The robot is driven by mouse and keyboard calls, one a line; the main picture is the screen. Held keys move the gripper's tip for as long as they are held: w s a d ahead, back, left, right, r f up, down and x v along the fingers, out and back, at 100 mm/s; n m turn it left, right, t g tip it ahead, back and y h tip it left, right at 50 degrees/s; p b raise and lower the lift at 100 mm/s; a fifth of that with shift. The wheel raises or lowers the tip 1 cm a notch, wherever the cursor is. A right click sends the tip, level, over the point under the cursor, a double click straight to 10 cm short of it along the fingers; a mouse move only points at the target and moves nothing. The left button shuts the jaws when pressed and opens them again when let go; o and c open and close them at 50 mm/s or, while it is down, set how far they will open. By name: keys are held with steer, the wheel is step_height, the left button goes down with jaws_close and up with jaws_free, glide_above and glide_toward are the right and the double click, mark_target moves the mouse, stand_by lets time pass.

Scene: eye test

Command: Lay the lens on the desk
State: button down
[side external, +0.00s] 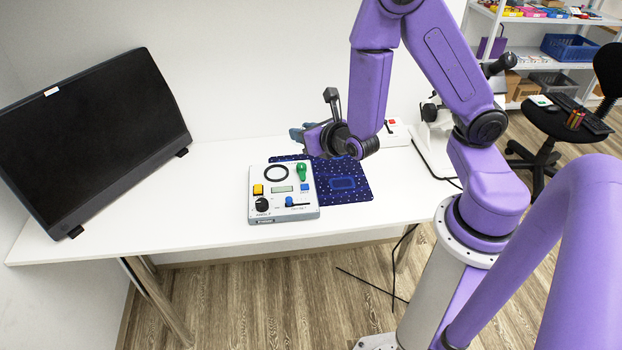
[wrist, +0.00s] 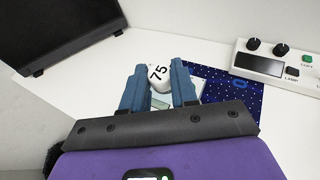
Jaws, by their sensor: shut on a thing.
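My gripper (wrist: 159,68) has blue fingers. In the wrist view its fingertips stand either side of a small white rounded piece marked "75", which appears to be the lens (wrist: 158,76), and hold it. A pale patch shows between the fingers below it; I cannot tell what it is. In the side view my gripper (side external: 298,133) is over the back of the desk (side external: 215,170), at the far edge of the dark blue mat. The lens cannot be made out there. I cannot tell whether it touches the desk.
A large black monitor (side external: 90,135) stands at left. In the wrist view a white panel (wrist: 290,62) is at upper right. The desk between monitor and box is clear.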

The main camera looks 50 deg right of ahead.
step_height(320, 180, up, 10)
steer(key=w+a+r, duration=0.1)
steer(key=w+a, duration=0.1)
steer(key=w, duration=0.1)
steer(key=w+d+f+m+g+h, duration=0.1)
steer(key=w+d+f+m+h, duration=0.2)
steer(key=f, duration=0.5)
steer(key=w+d+f+m+g+h, duration=0.1)
steer(key=w+d+f, duration=0.25)
steer(key=f, duration=0.55)
steer(key=w+f, duration=0.3)
steer(key=w, duration=0.1)
steer(key=w+f, duration=0.3)
steer(key=w, duration=0.2)
steer(key=w+f, duration=0.3)
steer(key=w, duration=0.2)
steer(key=shift+w+d+f, duration=0.15)
steer(key=shift+d+f, duration=0.05)
steer(key=shift+d, duration=0.1)
steer(key=shift+w+f, duration=0.2)
steer(key=shift+f, duration=1.55)
steer(key=shift+f, duration=0.45)
